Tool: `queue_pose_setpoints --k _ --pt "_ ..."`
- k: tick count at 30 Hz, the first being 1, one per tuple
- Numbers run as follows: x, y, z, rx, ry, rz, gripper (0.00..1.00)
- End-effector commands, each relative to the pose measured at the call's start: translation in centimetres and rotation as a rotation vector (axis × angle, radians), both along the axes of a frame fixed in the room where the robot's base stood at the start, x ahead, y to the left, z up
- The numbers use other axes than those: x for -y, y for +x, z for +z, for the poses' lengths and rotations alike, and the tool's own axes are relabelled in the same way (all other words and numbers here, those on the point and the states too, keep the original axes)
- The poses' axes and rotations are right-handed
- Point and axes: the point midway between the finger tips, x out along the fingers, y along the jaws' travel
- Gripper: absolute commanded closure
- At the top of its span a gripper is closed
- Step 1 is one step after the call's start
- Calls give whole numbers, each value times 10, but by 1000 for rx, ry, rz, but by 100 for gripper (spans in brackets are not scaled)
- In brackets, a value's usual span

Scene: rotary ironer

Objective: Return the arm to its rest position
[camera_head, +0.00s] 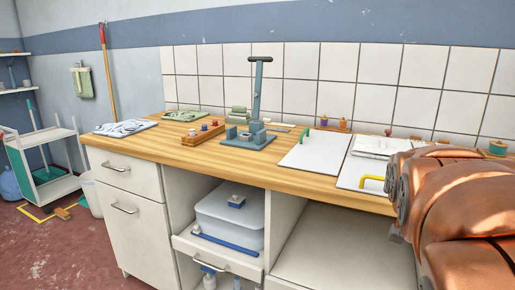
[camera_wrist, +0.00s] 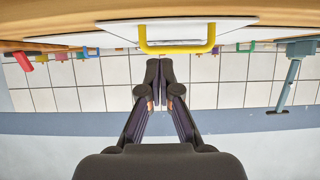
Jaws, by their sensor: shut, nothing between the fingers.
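My gripper (camera_wrist: 159,68) shows in the wrist view with its two dark fingers together and nothing between them. In that view, which looks upside down, the fingertips appear just below a yellow handle (camera_wrist: 178,49) on a white panel. I cannot tell the distance between them, and the fingers do not visibly hold the handle. In the head view my copper-coloured arm fills the right side, and my gripper is hidden there. The yellow handle (camera_head: 370,180) lies just left of my arm, on a white panel (camera_head: 357,172) in the wooden counter.
The wooden counter (camera_head: 270,175) holds a blue-grey upright device (camera_head: 258,100), a wooden tray (camera_head: 203,135), a white panel with a green handle (camera_head: 318,150), folded cloths and small coloured items along the tiled wall. A drawer (camera_head: 215,256) beneath stands partly open. Floor shows at left.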

Motion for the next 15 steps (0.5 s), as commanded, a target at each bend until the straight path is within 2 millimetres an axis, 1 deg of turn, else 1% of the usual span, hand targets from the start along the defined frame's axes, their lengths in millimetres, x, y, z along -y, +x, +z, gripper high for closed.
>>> queue_pose_setpoints --k 1,8,12,14,15 --pt "-5 -8 8 -49 23 10 100" --pt "-29 -54 -10 -285 107 63 100" --pt "-46 -88 -16 -433 151 103 100" --pt "-53 -103 -17 -493 167 123 100" --pt "-59 -114 -17 -537 179 136 100"
